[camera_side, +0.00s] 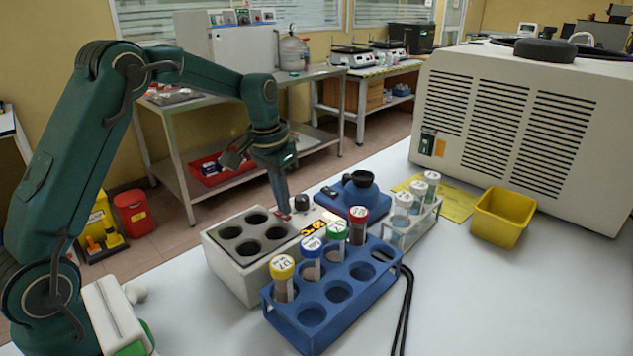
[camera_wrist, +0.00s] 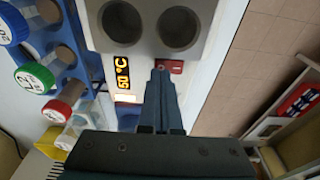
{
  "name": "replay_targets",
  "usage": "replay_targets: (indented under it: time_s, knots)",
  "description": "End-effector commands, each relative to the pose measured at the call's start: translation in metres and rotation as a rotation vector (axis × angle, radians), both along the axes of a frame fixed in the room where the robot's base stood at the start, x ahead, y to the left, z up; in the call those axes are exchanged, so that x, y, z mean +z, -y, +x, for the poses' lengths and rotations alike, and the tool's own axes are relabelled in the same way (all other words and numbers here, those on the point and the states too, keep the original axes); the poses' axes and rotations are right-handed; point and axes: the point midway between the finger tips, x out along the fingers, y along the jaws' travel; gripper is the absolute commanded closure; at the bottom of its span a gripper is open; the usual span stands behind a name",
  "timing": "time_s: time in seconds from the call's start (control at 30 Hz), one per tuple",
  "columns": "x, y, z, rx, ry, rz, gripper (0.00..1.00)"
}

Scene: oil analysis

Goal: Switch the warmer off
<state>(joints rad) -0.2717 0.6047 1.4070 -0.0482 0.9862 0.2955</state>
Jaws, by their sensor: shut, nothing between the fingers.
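The warmer (camera_side: 228,270) is a pale box with a grey block of round wells on the white table. In the wrist view the warmer (camera_wrist: 212,75) has a lit orange display (camera_wrist: 122,72) reading 50 °C. A small red switch (camera_wrist: 177,67) sits on its panel below the wells. My gripper (camera_side: 284,212) is shut and empty, pointing down at the panel. In the wrist view the tips of my gripper (camera_wrist: 160,68) are right beside the switch and partly cover it. I cannot tell whether they touch it.
A blue rack (camera_side: 345,318) with several capped tubes stands close to the warmer. Behind it are a blue device (camera_side: 345,200), a white tube rack (camera_side: 418,228), a yellow bin (camera_side: 502,216) and a large vented machine (camera_side: 520,120). The table's front right is clear apart from a black cable.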

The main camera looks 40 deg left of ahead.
Motion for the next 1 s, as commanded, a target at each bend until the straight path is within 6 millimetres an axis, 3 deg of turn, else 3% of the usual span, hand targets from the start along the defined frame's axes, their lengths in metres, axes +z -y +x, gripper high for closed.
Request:
replay_targets:
  time_s: [0.7,1.0]
  knots:
    - [-0.010,0.000,0.000,0.000,0.000,0.000,1.00]
    - [0.007,0.000,0.001,-0.001,0.003,0.001,1.00]
